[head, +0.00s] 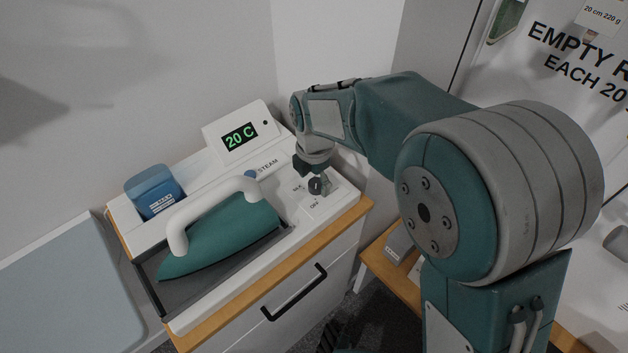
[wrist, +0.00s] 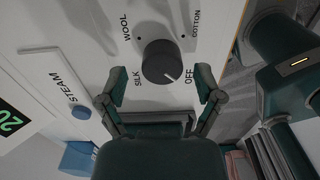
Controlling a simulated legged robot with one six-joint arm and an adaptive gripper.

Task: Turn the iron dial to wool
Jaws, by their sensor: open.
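The iron dial is a dark round knob (wrist: 161,60) on the white panel, ringed by the labels SILK, WOOL, COTTON and OFF. Its pale pointer line is turned toward OFF. In the head view the dial (head: 316,186) sits at the right end of the iron station, partly covered by my gripper. My gripper (wrist: 155,88) is open, its two fingers spread to either side just short of the dial; I see no contact. In the head view my gripper (head: 313,170) points down over the dial. The teal iron (head: 222,240) with a white handle rests in its tray.
A display (head: 239,137) reads 20 C at the station's back. A blue STEAM button (wrist: 81,112) lies left of the dial. A blue container (head: 155,191) stands at the back left. A drawer with a black handle (head: 293,293) is below. A wall is close behind.

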